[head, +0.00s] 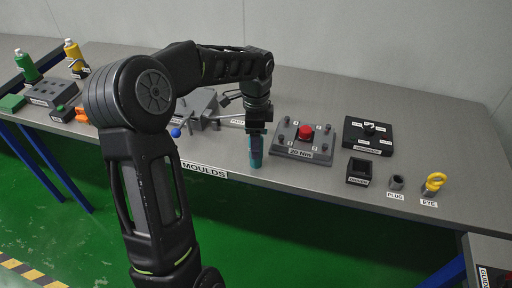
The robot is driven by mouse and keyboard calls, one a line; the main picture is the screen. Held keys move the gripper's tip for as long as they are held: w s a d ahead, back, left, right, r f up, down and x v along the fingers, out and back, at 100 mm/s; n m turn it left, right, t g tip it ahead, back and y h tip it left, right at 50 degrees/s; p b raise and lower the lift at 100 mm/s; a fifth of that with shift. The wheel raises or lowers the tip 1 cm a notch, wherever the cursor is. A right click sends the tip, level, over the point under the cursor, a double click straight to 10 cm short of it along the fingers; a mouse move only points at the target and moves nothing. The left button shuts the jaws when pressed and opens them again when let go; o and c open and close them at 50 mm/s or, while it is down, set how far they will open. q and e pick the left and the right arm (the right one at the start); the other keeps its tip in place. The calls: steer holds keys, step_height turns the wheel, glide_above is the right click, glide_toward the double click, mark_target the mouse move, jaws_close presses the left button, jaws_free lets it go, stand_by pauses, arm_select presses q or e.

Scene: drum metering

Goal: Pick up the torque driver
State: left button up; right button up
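A teal and dark upright tool, which I take to be the torque driver (256,152), is near the front edge of the grey table, left of the red-button block. My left arm reaches across the table, and my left gripper (257,126) points down right at the top of this tool. The fingers overlap its upper end, and that end is hidden. The view is too small to show whether the fingers are closed on it, or whether its lower end touches the table. My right gripper is not in view.
The block with a red button (305,132) stands close on the right. Further right are a black box with a knob (368,136), an open black bin (359,171), a plug (396,182) and a yellow eye (434,183). Green (27,66) and yellow (75,56) bottles stand far left.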

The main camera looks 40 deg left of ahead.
arm_select(q)
jaws_close()
stand_by(0.7)
